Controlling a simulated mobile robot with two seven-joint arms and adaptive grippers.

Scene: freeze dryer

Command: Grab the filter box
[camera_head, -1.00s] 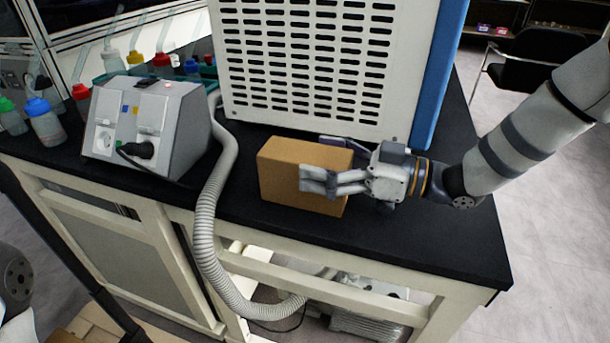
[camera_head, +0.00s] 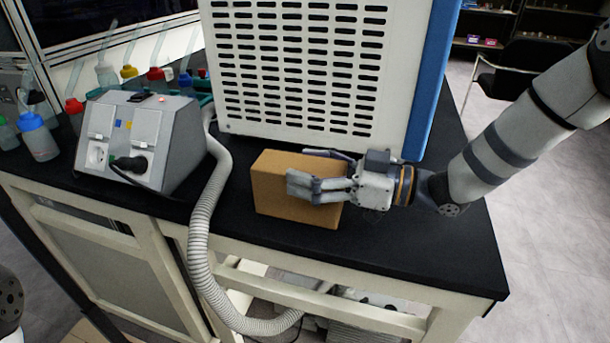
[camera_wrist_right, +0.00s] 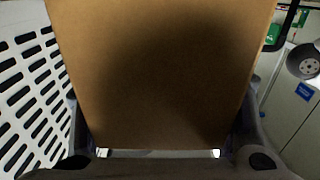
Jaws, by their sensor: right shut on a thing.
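The filter box is a plain brown cardboard box (camera_head: 275,190) on the black bench top, in front of the white vented machine. My right gripper (camera_head: 322,175) comes in from the right and is shut on the box, one finger along its front face and the other behind it. In the right wrist view the box (camera_wrist_right: 160,70) fills the middle between the two dark fingers (camera_wrist_right: 160,135). I cannot tell whether its underside touches the bench. My left gripper is not in view.
The vented machine (camera_head: 315,70) stands close behind the box. A grey corrugated hose (camera_head: 200,230) runs down just left of it. A grey socket unit (camera_head: 145,140) and several bottles (camera_head: 38,135) stand further left. The bench top (camera_head: 440,240) is clear at the right.

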